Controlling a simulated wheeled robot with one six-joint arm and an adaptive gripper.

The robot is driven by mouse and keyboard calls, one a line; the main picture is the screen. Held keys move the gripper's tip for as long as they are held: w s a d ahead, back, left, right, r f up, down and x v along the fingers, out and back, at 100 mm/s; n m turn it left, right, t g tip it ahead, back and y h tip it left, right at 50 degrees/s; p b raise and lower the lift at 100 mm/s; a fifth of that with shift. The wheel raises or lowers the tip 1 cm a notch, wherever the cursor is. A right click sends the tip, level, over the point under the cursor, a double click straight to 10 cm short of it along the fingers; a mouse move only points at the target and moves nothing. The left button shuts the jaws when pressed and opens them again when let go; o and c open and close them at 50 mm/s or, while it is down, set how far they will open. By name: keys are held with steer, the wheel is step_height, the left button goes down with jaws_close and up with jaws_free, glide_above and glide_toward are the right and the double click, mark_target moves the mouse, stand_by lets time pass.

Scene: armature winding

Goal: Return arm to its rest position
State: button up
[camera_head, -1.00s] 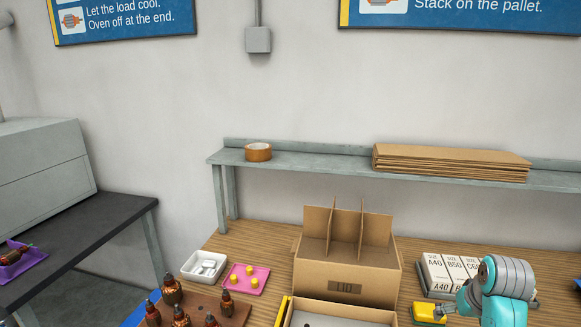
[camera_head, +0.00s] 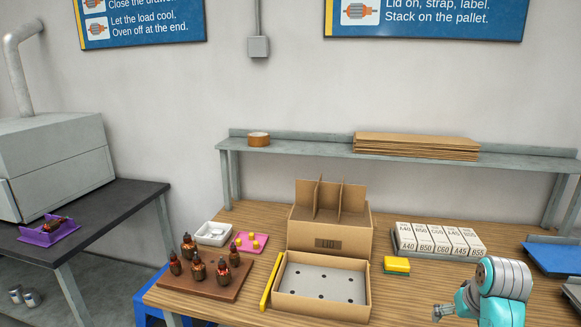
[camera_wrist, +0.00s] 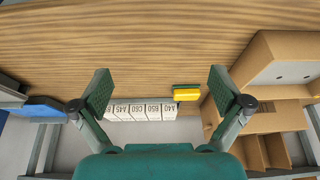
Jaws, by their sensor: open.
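My gripper (camera_head: 440,311) is at the lower right of the head view, in front of the workbench's right part, on a teal arm with grey bands. In the wrist view my gripper (camera_wrist: 158,92) shows its two dark fingers spread wide with nothing between them. Beyond the fingers lie the yellow and green block (camera_wrist: 187,93) and the row of white labelled boxes (camera_wrist: 140,111), both apart from the fingers. The arm's lower part is cut off by the head view's bottom edge.
An open carton (camera_head: 278,298) and a divided LID box (camera_head: 331,243) stand mid-bench. Several copper armatures stand on a brown board (camera_head: 228,288) at left. A shelf (camera_head: 310,150) runs behind. A blue tray (camera_head: 553,257) lies at right. Bare bench shows between carton and gripper.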

steer(key=s+a+f+t, duration=0.1)
steer(key=s+a+f, duration=0.25)
steer(key=f, duration=0.45)
steer(key=s+a+f+t, duration=0.1)
steer(key=s+a+f, duration=0.2)
steer(key=a+f, duration=0.3)
steer(key=s+a+f+n+t, duration=0.1)
steer(key=s+a+f, duration=0.2)
steer(key=s+f, duration=0.15)
steer(key=s+a+f+t, duration=0.2)
steer(key=s+a+f, duration=0.15)
steer(key=s, duration=0.25)
steer(key=s+a+r+t, duration=0.1)
steer(key=s+a+r, duration=0.2)
steer(key=s, duration=0.6)
steer(key=s+a+r+n+t, duration=0.1)
steer(key=s+a+r+t, duration=0.1)
steer(key=s+r, duration=0.5)
steer(key=s+a+r+n+t+y, duration=0.1)
steer(key=s+a+r, duration=0.3)
steer(key=s, duration=0.9)
steer(key=shift+a+r+t, duration=0.15)
steer(key=shift+r+t, duration=0.55)
steer(key=shift+r, duration=0.05)
